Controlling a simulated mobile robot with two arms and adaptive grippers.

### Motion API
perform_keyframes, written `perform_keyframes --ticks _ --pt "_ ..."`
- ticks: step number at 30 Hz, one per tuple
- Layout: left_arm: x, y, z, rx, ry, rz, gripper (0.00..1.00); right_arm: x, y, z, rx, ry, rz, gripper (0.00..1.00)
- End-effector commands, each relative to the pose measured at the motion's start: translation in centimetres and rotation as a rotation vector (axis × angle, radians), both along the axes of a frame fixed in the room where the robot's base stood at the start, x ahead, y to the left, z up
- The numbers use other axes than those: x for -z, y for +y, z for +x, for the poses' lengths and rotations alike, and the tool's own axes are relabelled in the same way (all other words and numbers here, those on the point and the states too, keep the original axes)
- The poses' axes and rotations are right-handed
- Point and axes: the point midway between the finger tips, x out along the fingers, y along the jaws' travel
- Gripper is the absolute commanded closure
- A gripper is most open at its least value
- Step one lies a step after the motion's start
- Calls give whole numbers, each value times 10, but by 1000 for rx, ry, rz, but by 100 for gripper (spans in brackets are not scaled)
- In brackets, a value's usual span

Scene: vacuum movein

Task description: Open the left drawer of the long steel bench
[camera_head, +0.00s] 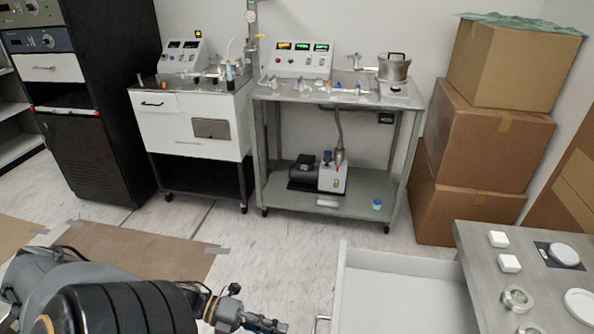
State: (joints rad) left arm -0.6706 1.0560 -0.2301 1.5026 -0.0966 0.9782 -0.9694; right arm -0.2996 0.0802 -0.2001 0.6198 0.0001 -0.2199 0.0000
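The long steel bench (485,270) stands at the bottom right, partly cut off by the frame. A white drawer (402,265) sticks out from its left side, pulled well open. Its inside looks empty in the part that shows. A small metal handle (319,324) sits on the drawer's outer left face at the bottom edge. My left gripper (268,325) is at the bottom centre, left of the handle and apart from it in the picture. Its fingertips are small and partly cut off, so their opening is unclear. My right gripper is out of view.
White blocks (498,239) and round metal parts (517,299) lie on the bench top. Cardboard boxes (485,125) are stacked behind it. A steel cart (330,95) with a pump and a white drawer cabinet (190,125) stand along the back wall. Floor between is clear.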

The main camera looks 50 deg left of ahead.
Motion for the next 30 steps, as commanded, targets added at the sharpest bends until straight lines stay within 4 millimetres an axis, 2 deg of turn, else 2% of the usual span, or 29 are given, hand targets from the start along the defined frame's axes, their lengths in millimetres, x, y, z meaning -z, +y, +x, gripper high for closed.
perform_keyframes --ticks 3,7,26,29,30 --pt "-3 13 -10 0 2 2 84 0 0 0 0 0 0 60" --pt "-5 20 -14 0 0 1 84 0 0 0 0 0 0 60" --pt "-5 21 -14 -3 0 0 84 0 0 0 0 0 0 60" --pt "7 27 -11 -57 32 2 84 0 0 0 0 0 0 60" --pt "18 33 -8 -107 61 4 84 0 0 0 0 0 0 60"
